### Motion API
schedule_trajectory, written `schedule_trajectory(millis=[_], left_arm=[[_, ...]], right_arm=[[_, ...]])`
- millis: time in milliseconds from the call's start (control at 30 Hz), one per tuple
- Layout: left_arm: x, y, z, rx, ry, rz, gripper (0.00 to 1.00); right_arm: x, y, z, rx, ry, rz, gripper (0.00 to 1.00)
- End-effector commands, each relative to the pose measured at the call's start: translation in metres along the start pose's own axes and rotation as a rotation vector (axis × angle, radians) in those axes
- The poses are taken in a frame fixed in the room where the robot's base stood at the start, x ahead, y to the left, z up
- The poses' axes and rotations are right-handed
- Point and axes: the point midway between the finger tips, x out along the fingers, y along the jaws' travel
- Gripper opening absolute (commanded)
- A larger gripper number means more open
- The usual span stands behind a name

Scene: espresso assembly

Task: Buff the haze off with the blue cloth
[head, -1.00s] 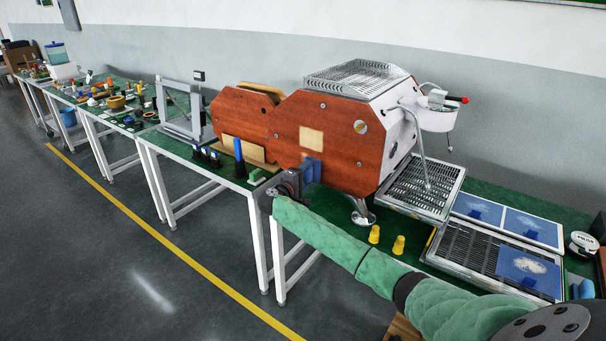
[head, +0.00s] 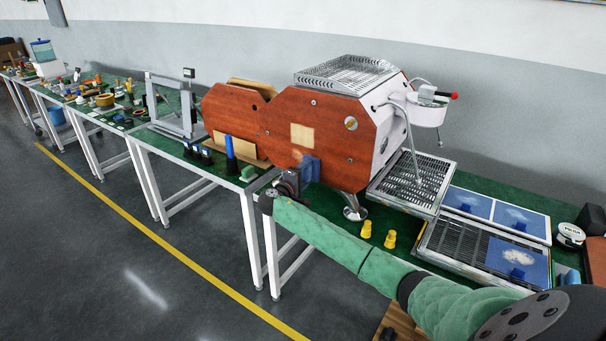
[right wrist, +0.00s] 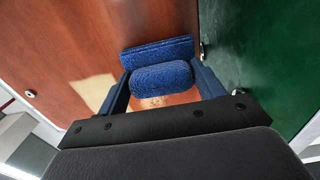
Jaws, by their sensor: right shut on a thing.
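The espresso machine (head: 270,145) has a reddish-brown wooden side panel with a pale rectangle (head: 302,135) on it. My right gripper (head: 308,170) is at the lower part of this panel, below the pale rectangle. In the right wrist view, my right gripper (right wrist: 162,85) is shut on the blue cloth (right wrist: 160,78), a thick folded pad between the two fingers. The cloth lies at the panel, but exact contact is hard to tell. A faint pale smudge (right wrist: 153,102) shows on the wood beside the cloth. My left gripper is out of view.
Two yellow pieces (head: 378,234) stand on the green bench near my right arm. A drip tray (head: 412,183) and blue cards with white patches (head: 518,259) lie to the right. Several small items stand left of the machine. The aisle floor (head: 110,270) is clear.

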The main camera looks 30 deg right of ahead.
Motion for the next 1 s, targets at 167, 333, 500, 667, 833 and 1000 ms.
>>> schedule_trajectory(millis=[167,333,500,667,833,1000], left_arm=[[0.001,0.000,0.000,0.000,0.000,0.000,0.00],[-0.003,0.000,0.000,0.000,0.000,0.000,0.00],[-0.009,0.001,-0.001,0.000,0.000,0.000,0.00],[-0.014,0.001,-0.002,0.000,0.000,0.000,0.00],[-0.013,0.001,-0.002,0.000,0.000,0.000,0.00],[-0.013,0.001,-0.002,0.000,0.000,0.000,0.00]], right_arm=[[0.001,0.000,0.000,0.000,0.000,0.000,0.49],[0.001,0.006,-0.001,0.000,0.000,0.000,0.49],[0.000,0.018,-0.001,0.002,0.000,0.000,0.49],[-0.001,0.028,-0.001,0.000,0.000,-0.001,0.49],[-0.001,0.029,-0.001,-0.001,0.000,-0.001,0.49],[0.001,0.029,-0.001,0.000,0.000,-0.001,0.49]])
